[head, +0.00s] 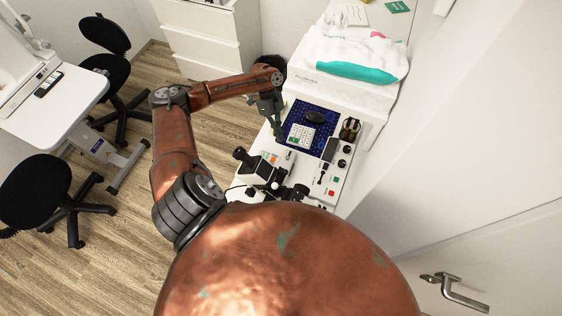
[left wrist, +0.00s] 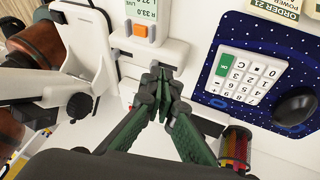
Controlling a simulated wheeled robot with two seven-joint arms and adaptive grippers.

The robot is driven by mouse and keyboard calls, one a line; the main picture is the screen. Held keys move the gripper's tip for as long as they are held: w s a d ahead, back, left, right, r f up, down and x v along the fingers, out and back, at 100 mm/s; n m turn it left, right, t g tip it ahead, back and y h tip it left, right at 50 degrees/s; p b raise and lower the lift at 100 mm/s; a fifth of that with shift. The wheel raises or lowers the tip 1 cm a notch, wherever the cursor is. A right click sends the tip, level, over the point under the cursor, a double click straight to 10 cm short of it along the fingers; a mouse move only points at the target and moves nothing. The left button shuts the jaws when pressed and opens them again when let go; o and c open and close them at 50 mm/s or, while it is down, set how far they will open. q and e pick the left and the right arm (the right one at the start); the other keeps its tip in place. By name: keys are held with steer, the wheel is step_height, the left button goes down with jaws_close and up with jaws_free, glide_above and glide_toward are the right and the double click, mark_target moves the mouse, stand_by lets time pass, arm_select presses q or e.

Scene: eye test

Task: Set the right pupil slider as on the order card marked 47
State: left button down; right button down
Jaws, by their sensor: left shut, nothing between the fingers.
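My left gripper (head: 277,132) reaches in from the left, over the desk beside the keypad. In the left wrist view its green-sided fingers (left wrist: 160,84) are shut and empty, in front of a white unit with an orange button (left wrist: 141,30). A small readout (left wrist: 142,9) above that button seems to show R 33.0 and LIVE. A card marked ORDER 21 (left wrist: 277,7) is cut off by the top edge. I cannot make out a card marked 47. The right pupil slider cannot be told apart with certainty. My right gripper is not in view.
A white keypad (left wrist: 240,77) and a black mouse (left wrist: 295,107) lie on a blue mat (left wrist: 274,40). A pen cup (head: 350,129) stands right of the mat. A panel with knobs and a red button (head: 331,193) is nearer. Black-and-white optical equipment (left wrist: 62,75) crowds the left.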

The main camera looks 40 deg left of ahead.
mark_target(281, 164)
arm_select(q)
steer(key=s+d+r+g, duration=0.2)
steer(key=s, duration=0.2)
steer(key=shift+h, duration=0.3)
steer(key=p+x, duration=0.2)
steer(key=x, duration=0.8)
steer(key=shift+w+d, duration=0.1)
steer(key=shift+s+d+r+p, duration=0.1)
steer(key=shift+s+d+p, duration=0.1)
steer(key=shift+s+p, duration=0.35)
